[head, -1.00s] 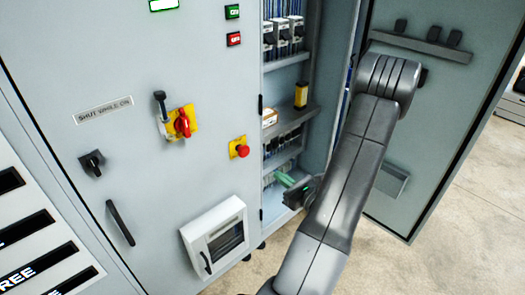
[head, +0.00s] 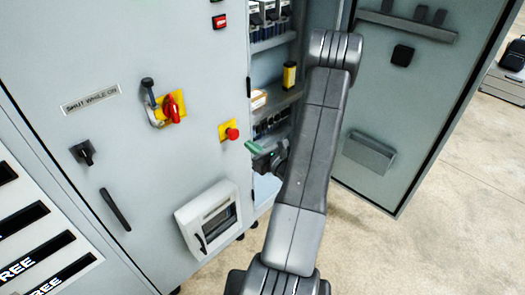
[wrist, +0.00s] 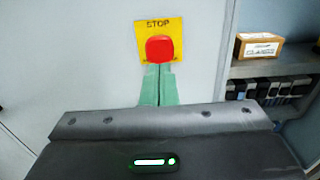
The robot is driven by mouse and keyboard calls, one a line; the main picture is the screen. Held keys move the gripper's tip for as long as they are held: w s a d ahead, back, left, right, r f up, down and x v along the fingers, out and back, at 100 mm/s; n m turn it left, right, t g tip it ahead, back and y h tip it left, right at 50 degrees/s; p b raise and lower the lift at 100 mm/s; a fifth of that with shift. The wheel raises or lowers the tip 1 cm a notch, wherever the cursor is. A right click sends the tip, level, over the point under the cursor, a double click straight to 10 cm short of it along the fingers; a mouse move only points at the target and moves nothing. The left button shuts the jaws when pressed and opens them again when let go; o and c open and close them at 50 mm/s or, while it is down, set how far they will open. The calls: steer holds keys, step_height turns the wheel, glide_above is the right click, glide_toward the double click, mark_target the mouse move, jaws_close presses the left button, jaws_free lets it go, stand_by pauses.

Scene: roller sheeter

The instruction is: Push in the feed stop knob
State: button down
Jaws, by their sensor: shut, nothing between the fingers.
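The stop knob (head: 232,133) is a red mushroom button on a yellow plate on the grey cabinet front. In the wrist view the knob (wrist: 160,48) sits under the word STOP, just beyond my fingertips. My gripper (head: 248,145) has green fingers that are shut together and empty. The fingertips (wrist: 158,68) point toward the knob, at its lower edge in the wrist view. In the head view they are just right of and slightly below it, with a small gap. How far the knob is pressed in cannot be told.
A red rotary handle (head: 171,107) on a yellow plate, with a lever beside it, is left of the knob. A white windowed box (head: 208,219) is below. The open cabinet bay at right holds a small carton (wrist: 258,47) and several devices. An open door (head: 420,110) stands beyond my arm.

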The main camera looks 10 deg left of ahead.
mark_target(236, 134)
steer(key=p+x, duration=0.1)
steer(key=x, duration=0.4)
steer(key=shift+w+a, duration=0.1)
steer(key=shift+a, duration=0.05)
steer(key=shift+w+a+f+b, duration=0.15)
steer(key=shift+w+a+b, duration=0.25)
steer(key=shift+b, duration=0.2)
steer(key=shift+r, duration=0.45)
steer(key=shift+w, duration=0.1)
